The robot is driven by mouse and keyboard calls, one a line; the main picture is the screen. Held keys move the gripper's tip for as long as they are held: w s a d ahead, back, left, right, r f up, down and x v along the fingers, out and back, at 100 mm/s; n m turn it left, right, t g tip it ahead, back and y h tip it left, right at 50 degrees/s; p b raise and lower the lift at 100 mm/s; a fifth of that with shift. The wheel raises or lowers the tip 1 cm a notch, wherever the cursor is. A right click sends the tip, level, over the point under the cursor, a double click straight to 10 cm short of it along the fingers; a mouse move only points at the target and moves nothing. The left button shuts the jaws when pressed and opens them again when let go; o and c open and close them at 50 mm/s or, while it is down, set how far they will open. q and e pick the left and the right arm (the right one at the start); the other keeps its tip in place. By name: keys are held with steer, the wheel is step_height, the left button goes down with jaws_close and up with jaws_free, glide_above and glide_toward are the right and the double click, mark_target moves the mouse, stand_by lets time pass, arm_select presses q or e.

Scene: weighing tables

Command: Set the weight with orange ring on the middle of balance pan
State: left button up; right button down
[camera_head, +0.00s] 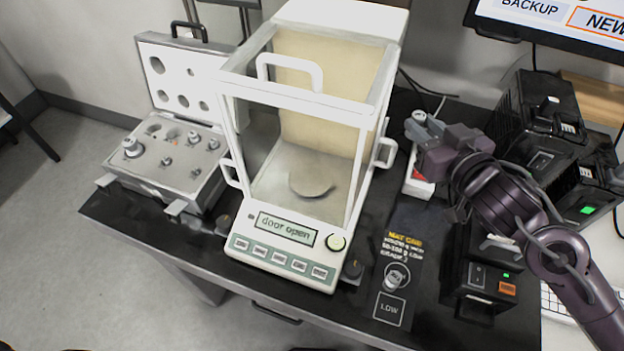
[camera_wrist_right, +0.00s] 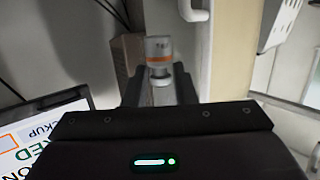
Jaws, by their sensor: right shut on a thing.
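The weight with orange ring (camera_wrist_right: 159,56) is upright between the fingers of my right gripper (camera_wrist_right: 159,88) in the right wrist view. In the head view my right gripper (camera_head: 428,130) is right of the balance, shut on the weight (camera_head: 418,116), which shows as a small grey top. The balance (camera_head: 284,258) stands mid-table and its display reads "door open". The round balance pan (camera_head: 312,177) inside is bare. The gripper is outside the chamber, apart from the pan. My left gripper is in neither view.
An open weight case (camera_head: 150,185) with several weights stands left of the balance. Another metal weight (camera_head: 397,276) stands on the dark printed mat (camera_head: 415,225). Black devices (camera_head: 540,115) crowd the right side. The balance frame and side handle (camera_head: 385,152) lie between gripper and pan.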

steer(key=s+d+f+n+g+y+b, duration=0.25)
steer(key=s+n+g+y+b, duration=0.25)
steer(key=s+n+g+y, duration=0.4)
steer(key=shift+n+g, duration=0.5)
steer(key=shift+n, duration=0.1)
steer(key=r+p+x, duration=0.1)
steer(key=x, duration=0.6)
steer(key=r+p+x, duration=0.1)
steer(key=x, duration=0.6)
steer(key=w+r+p+x, duration=0.1)
steer(key=x, duration=0.5)
steer(key=shift+w+a, duration=0.1)
steer(key=shift+a, duration=0.5)
step_height(320, 180, down, 5)
steer(key=shift+f+p, duration=0.1)
steer(key=shift+p, duration=0.3)
